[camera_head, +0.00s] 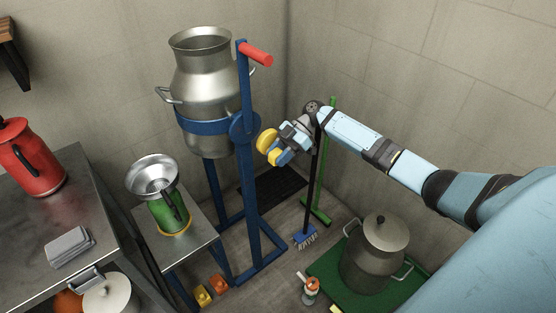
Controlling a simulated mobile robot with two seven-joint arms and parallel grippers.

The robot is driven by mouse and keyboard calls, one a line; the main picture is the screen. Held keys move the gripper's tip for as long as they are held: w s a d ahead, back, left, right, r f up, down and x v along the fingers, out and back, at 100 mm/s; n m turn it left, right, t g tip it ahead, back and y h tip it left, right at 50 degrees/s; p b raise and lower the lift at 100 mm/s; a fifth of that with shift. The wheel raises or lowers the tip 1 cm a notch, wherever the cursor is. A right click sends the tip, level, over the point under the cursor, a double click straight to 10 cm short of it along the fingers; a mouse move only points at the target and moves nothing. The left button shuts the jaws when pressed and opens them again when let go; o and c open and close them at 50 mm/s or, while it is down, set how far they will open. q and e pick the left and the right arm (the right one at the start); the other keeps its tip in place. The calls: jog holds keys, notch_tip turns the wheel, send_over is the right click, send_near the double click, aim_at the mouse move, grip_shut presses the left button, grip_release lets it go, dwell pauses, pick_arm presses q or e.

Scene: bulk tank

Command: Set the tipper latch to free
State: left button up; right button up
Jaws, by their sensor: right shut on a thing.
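The tipper is a blue stand (246,180) with a blue band around a steel milk can (205,85), which hangs upright. A red grip (257,54) sticks out at the top of the stand's post. A round blue hub (243,125) sits on the post at band height. Right of it is the yellow latch knob (266,140). My right gripper (275,145) reaches in from the right and is shut on the yellow knob. Its fingertips are small and partly hidden, and the latch's setting cannot be read. My left gripper is not in view.
A green can with a steel funnel (153,175) stands on a small steel table (202,240) left of the stand. A red jug (30,158) is on the bench. A lidded can (375,255) stands below my right arm. Brushes (306,236) lean in the corner.

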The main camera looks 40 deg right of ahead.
jog(key=shift+y, duration=0.3)
dwell(0.4)
jog(key=o, duration=0.9)
jog(key=shift+d, duration=0.1)
jog(key=b+v, duration=0.1)
jog(key=v, duration=1.2)
jog(key=shift+w+d+r, duration=0.15)
jog(key=shift+d+r, duration=0.05)
jog(key=shift+d, duration=0.1)
